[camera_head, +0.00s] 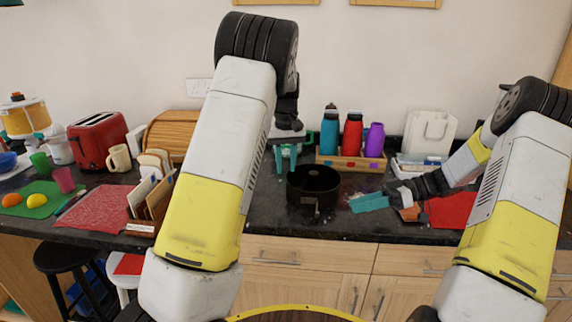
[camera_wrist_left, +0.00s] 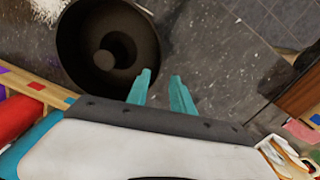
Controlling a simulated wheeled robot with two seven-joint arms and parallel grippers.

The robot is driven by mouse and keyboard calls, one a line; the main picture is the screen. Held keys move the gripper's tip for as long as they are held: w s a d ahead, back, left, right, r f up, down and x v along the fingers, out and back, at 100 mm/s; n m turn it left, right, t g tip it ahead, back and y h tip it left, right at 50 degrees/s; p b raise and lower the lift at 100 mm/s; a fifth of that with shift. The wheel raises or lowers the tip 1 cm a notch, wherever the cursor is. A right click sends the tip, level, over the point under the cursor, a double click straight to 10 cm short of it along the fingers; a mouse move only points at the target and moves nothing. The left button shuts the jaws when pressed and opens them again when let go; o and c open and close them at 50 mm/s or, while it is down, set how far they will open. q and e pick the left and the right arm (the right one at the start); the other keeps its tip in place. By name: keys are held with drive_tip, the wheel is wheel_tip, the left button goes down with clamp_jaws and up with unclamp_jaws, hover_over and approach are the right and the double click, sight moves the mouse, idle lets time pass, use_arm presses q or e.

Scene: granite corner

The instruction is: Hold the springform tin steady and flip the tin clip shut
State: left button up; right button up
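The black round springform tin (camera_head: 313,186) stands upright on the dark counter, open at the top. A small clip (camera_head: 317,208) shows on its front wall; whether it is open is too small to tell. The left wrist view looks down into the tin (camera_wrist_left: 75,45), with a dark raised piece in its middle. My left gripper (camera_head: 285,158) points down just behind and left of the tin. Its teal fingers (camera_wrist_left: 160,90) are apart with nothing between them, one overlapping the tin's rim in the picture. My right gripper (camera_head: 368,203) is low over the counter, right of the tin, fingers toward it; their gap is unclear.
A wooden rack with several bottles (camera_head: 353,134) stands behind the tin. A red cloth (camera_head: 452,210) and a brown piece (camera_head: 410,213) lie at the right. A letter holder (camera_head: 152,197) and red mat (camera_head: 96,207) are left. The counter's front edge is close before the tin.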

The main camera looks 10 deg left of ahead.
sight(286, 195)
use_arm(q)
wheel_tip(286, 195, down, 8)
drive_tip(key=shift+r, duration=0.15)
idle(0.3)
clamp_jaws()
idle(1.3)
